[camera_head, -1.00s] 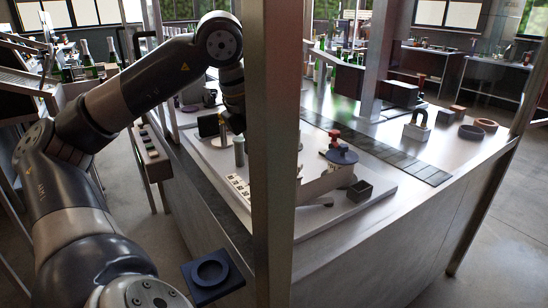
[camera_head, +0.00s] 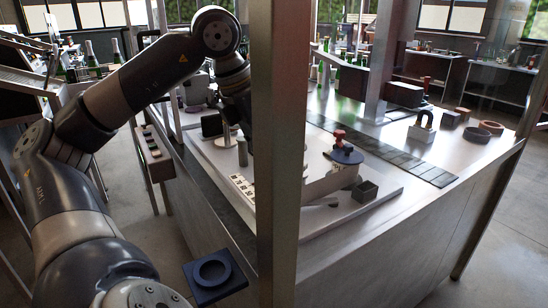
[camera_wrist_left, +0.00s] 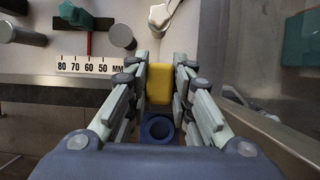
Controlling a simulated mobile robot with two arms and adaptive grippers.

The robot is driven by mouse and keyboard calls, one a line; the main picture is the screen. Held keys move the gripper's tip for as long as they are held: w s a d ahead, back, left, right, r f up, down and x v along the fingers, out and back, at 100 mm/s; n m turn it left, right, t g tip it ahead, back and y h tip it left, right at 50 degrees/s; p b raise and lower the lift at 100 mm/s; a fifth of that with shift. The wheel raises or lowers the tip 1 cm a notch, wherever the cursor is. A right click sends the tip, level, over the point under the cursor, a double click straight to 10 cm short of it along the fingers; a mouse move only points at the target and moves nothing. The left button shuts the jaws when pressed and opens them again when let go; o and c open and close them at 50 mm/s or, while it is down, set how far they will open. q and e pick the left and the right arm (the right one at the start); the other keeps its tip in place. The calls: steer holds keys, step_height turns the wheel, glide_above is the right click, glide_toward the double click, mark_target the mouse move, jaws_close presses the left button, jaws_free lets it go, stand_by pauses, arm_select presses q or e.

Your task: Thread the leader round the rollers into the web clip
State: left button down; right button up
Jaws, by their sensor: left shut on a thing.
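My left gripper (camera_wrist_left: 159,88) is shut on a yellow piece (camera_wrist_left: 159,78), which sits between its fingertips in the left wrist view. In the head view a post hides this gripper. A pale strip (camera_head: 330,182), which looks like the leader, runs from below a blue disc with a red knob (camera_head: 345,155) towards the post; its near end is hidden. A grey upright cylinder (camera_head: 242,152), possibly a roller, stands on the plate. Round posts (camera_wrist_left: 122,37) show in the wrist view, left of the gripper. I cannot pick out the web clip. My right gripper is not in view.
The metal post (camera_head: 281,150) blocks the middle of the head view. A printed scale (camera_wrist_left: 90,66) lies near the plate edge. A small dark open box (camera_head: 364,191) sits at the plate's right. A blue square piece with a round recess (camera_head: 212,272) is at front left.

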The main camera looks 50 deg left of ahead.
arm_select(q)
steer(key=w+a, duration=0.1)
steer(key=a, duration=1.3)
steer(key=shift+a, duration=0.2)
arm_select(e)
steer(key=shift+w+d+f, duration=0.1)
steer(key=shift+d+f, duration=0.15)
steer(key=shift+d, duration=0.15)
arm_select(q)
steer(key=shift+w, duration=0.1)
stand_by(0.4)
